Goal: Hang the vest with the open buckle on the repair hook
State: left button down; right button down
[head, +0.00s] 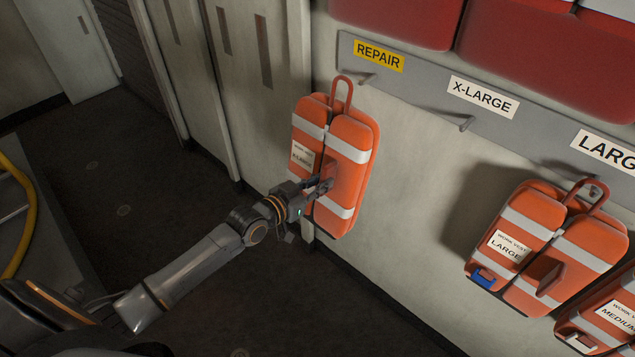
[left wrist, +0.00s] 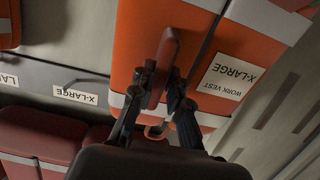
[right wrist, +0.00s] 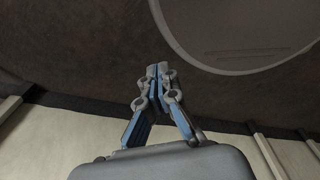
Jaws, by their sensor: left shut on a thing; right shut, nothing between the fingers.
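The orange X-LARGE work vest (head: 348,145) hangs upright from my left gripper (head: 324,186). The gripper is shut on the tab at its front, which also shows in the left wrist view (left wrist: 168,55). The vest's top loop (head: 343,92) appears just left of the repair hook (head: 362,76), under the yellow REPAIR label (head: 379,56); I see no hook through the loop. No buckle shows on this vest; its lower left is partly behind the gripper. My right gripper (right wrist: 158,74) is shut and empty, over the dark floor.
The X-LARGE hook (head: 465,124) is empty. A LARGE vest (head: 545,240) with a blue buckle (head: 484,277) hangs at right, beside a MEDIUM vest (head: 610,318). Red padded shapes (head: 545,50) sit above the rail. A yellow tube (head: 22,215) is at far left.

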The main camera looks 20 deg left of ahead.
aim_at(333, 172)
pick_arm(q)
jog(key=shift+w+d+r, duration=0.15)
jog(key=shift+w, duration=0.2)
jog(key=shift+w+b, duration=0.35)
jog(key=shift+w, duration=0.15)
jog(key=shift+r+b+x, duration=0.25)
jog(key=shift+b+x, duration=0.4)
jog(key=shift+x, duration=0.4)
jog(key=shift+b+x, duration=0.45)
jog(key=shift+x, duration=0.35)
jog(key=shift+b+x, duration=1)
jog(key=shift+x, duration=0.6)
jog(key=shift+w+d+f+b, duration=0.25)
jog(key=shift+w+f+b, duration=0.35)
jog(key=shift+f+b, duration=0.4)
